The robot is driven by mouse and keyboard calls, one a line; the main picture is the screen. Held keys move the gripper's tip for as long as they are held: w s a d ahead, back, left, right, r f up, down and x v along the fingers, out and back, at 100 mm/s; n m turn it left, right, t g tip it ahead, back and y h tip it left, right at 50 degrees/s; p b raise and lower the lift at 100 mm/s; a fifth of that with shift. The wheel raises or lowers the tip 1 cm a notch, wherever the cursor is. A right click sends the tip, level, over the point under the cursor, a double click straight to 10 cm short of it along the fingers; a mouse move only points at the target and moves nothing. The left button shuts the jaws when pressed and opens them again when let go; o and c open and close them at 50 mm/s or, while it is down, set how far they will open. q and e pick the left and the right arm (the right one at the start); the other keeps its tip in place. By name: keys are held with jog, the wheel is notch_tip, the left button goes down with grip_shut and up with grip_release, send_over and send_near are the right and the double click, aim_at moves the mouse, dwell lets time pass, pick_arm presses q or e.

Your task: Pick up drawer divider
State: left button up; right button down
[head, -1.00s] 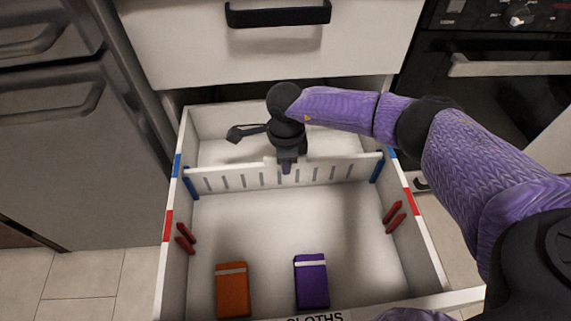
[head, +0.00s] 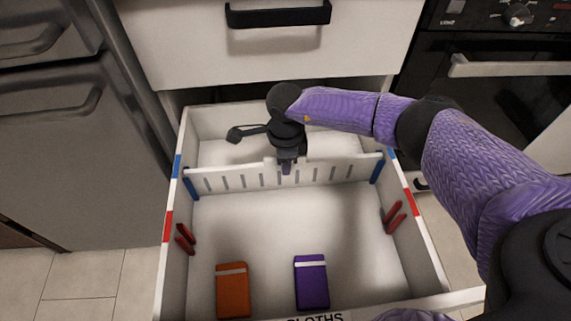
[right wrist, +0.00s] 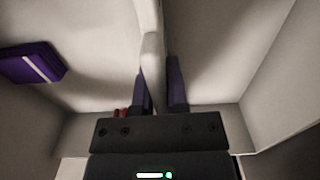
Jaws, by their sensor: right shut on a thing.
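The drawer divider (head: 235,179) is a white slotted panel standing upright across the open drawer, its ends at the blue holders on the left (head: 191,184) and right (head: 377,171) walls. My right gripper (head: 287,167) comes down from above at the middle of the divider's top edge and is shut on it. In the right wrist view the divider (right wrist: 152,60) runs between the two purple fingers (right wrist: 160,88). My left gripper is not in view.
The white drawer (head: 174,270) has red holders at its left (head: 185,240) and right (head: 394,217) walls. An orange box (head: 232,292) and a purple box (head: 311,284) lie at the front. A closed drawer front (head: 270,55) is above; an oven (head: 500,110) stands right.

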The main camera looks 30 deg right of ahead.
pick_arm(q)
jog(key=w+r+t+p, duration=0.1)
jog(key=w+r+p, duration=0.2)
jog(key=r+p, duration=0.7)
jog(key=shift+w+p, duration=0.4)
jog(key=shift+p, duration=0.3)
pick_arm(e)
notch_tip(320, 180, up, 20)
